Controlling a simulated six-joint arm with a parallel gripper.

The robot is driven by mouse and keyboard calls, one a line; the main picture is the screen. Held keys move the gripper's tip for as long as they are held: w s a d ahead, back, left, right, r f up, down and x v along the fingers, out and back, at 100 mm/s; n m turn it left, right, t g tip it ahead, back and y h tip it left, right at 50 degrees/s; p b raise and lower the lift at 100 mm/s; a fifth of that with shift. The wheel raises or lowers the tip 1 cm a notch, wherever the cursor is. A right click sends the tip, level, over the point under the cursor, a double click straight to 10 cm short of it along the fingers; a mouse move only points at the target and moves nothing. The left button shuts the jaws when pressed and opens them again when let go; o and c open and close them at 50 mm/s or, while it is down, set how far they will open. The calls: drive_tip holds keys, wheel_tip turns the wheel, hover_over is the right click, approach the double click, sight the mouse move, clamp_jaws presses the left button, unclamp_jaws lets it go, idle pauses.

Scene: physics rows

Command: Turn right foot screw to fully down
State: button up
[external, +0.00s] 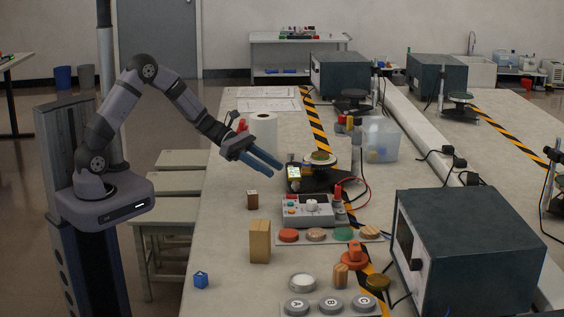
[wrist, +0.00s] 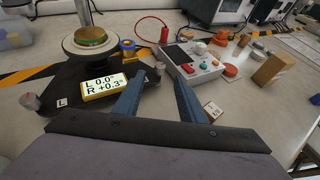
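A black base (wrist: 95,72) carries a round turntable (wrist: 88,42) with a green and gold disc on top. A small yellow display (wrist: 104,87) on it reads L 0.0° and R +0.3°. A grey foot screw (wrist: 31,101) stands by the L mark at the left corner. In the external view my gripper (external: 277,167) is just left of the display (external: 293,172).
A grey control box (wrist: 192,60) with coloured buttons stands just right of the base. A red cable (wrist: 150,28) loops behind the knob.

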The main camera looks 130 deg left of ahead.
sight(296, 187)
drive_tip(key=shift+p+x, duration=0.45)
drive_tip(key=shift+x, duration=3.15)
clamp_jaws()
